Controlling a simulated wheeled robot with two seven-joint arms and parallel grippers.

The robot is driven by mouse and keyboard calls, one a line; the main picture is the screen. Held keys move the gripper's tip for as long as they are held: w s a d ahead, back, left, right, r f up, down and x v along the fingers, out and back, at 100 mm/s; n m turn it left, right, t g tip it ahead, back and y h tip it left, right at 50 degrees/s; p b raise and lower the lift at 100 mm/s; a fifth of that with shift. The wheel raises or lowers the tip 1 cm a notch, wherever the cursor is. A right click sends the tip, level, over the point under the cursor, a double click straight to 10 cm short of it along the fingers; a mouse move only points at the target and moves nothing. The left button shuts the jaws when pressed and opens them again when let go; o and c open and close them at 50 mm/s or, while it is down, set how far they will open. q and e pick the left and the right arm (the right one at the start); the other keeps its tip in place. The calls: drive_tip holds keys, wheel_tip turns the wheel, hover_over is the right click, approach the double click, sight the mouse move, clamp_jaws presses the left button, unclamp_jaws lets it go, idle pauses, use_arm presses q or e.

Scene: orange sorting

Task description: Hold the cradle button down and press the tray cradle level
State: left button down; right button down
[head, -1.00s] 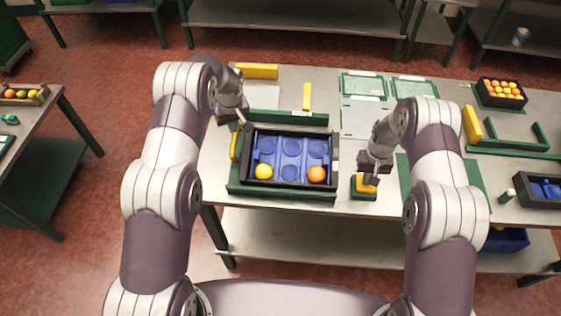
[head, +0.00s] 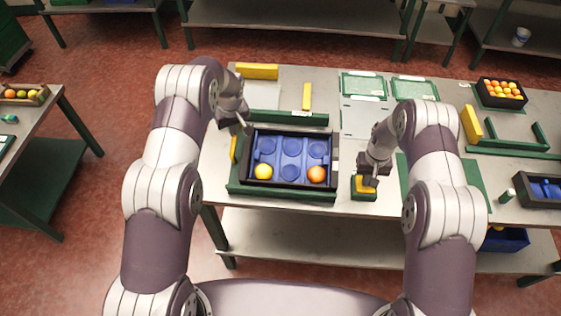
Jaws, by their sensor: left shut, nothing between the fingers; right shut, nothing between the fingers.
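The tray cradle (head: 235,189) is a green frame on the table. In it sits a black tray (head: 334,172) with a blue insert of several round pockets. A yellow fruit (head: 263,172) lies in the front left pocket and an orange (head: 316,174) in the front right one. The cradle button (head: 366,184) is yellow on a green base, right of the tray. My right gripper (head: 369,184) is shut with its tips at the button; I cannot tell how far down it is. My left gripper (head: 246,132) is shut at the cradle's back left corner, by a yellow piece (head: 233,150).
A green bar (head: 285,118) and a yellow block (head: 307,96) lie behind the tray. A black crate of oranges (head: 502,93) stands at the back right. A green mat (head: 470,185) lies right of the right gripper. A blue bin (head: 504,240) is on the shelf below.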

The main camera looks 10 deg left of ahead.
sight(234, 140)
use_arm(q)
drive_tip(key=shift+s+f, duration=0.1)
drive_tip(key=shift+f, duration=0.55)
drive_tip(key=shift+s+f, duration=0.1)
drive_tip(key=shift+f, duration=1.05)
drive_tip(key=shift+s+f, duration=0.2)
drive_tip(key=shift+f, duration=0.5)
drive_tip(key=shift+w+r, duration=0.2)
drive_tip(key=shift+r, duration=4.05)
use_arm(e)
wheel_tip(234, 140, up, 8)
